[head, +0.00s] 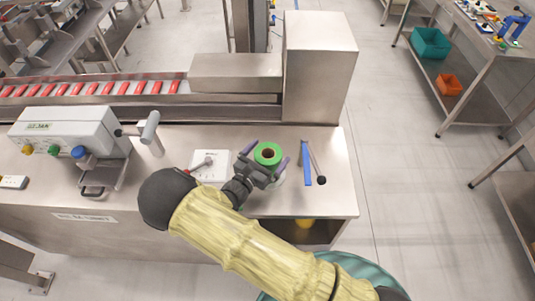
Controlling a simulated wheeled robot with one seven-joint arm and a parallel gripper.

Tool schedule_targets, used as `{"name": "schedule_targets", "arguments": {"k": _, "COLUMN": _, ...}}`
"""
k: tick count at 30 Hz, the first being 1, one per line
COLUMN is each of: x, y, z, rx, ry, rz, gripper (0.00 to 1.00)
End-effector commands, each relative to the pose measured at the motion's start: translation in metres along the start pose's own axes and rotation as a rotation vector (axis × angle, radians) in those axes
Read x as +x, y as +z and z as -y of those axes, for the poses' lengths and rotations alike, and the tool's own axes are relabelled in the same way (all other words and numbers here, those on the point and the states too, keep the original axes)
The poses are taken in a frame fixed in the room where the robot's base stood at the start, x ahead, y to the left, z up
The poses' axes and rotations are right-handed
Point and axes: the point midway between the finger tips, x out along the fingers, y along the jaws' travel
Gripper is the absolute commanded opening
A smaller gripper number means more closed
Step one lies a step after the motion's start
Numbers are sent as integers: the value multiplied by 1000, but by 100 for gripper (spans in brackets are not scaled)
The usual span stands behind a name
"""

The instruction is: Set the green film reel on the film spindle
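The green film reel (267,153) is a green ring with a brown core, seen from above at the right part of the steel bench. My gripper (267,156) reaches in from the lower left with one purple-grey finger on each side of the reel. Whether the fingers press on the reel or stand just clear of it is too small to tell. Whether the reel rests on something or is held up is also unclear. A grey cylinder (150,128) on an arm sticks out from the right of the white machine; I cannot tell for sure that it is the film spindle.
The white machine (65,135) with coloured knobs stands at the left of the bench (335,185). A white box with a red-tipped lever (208,162) is left of my gripper. A blue bar (306,165) and a black-ended rod (318,165) lie right. A conveyor (90,100) runs behind.

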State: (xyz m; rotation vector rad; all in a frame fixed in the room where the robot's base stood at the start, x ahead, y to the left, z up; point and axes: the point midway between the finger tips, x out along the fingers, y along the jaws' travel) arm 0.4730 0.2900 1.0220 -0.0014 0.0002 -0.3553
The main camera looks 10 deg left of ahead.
Motion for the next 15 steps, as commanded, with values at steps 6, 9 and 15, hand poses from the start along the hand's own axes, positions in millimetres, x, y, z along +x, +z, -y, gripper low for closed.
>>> {"name": "schedule_targets", "arguments": {"k": 6, "x": -3, "y": 2, "z": 0, "rx": 0, "ry": 1, "rz": -1, "gripper": 100}}
{"name": "schedule_targets", "arguments": {"k": 9, "x": -15, "y": 0, "z": -1, "rx": 1, "ry": 4, "rz": 0, "gripper": 100}}
{"name": "schedule_targets", "arguments": {"k": 15, "x": -52, "y": -1, "z": -1, "rx": 2, "ry": 5, "rz": -1, "gripper": 100}}
